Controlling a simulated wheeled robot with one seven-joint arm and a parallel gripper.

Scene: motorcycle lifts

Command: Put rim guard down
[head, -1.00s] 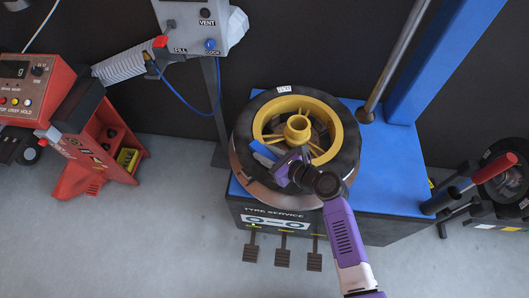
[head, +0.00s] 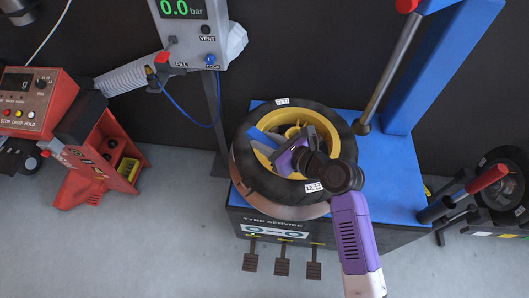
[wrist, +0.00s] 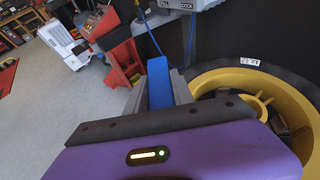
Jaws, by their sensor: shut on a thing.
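A blue rim guard (head: 262,139) is held in my gripper (head: 284,154), which is shut on it, over the left part of a yellow wheel rim (head: 329,128). The guard also shows in the wrist view (wrist: 158,82) as a blue strip between the grey fingers. It appears to be above the rim; I cannot tell whether it touches it. The rim sits in a black tyre (head: 254,181) lying flat on the blue tyre machine (head: 384,190). My gripper and wrist hide part of the rim's hub and spokes.
A blue column (head: 440,70) and a metal post (head: 388,75) stand right of the wheel. An inflation box (head: 195,35) with a blue hose is behind left. A red balancer (head: 100,150) stands left. Pedals (head: 283,266) are at the front. Open floor lies front left.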

